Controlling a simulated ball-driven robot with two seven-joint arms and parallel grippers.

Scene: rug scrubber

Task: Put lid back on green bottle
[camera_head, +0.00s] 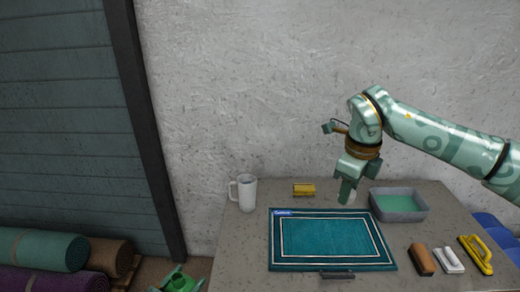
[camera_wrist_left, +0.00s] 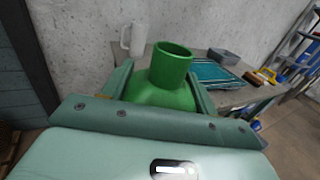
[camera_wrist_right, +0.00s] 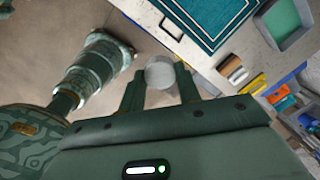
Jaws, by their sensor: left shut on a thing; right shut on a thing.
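The green bottle (camera_wrist_left: 165,85) has an open, uncovered neck and stands between the fingers of my left gripper (camera_wrist_left: 160,88), which is shut on it. In the head view the bottle (camera_head: 180,283) shows at the bottom edge, left of the table, mostly cut off by the frame.
The grey table (camera_head: 240,245) bears a white mug (camera_head: 247,194), a yellow sponge (camera_head: 304,189), a teal rug (camera_head: 325,240), a grey tub of green liquid (camera_head: 399,204) and several brushes (camera_head: 423,260). Rolled rugs (camera_head: 40,249) lie at the lower left. The air above the table's left half is clear.

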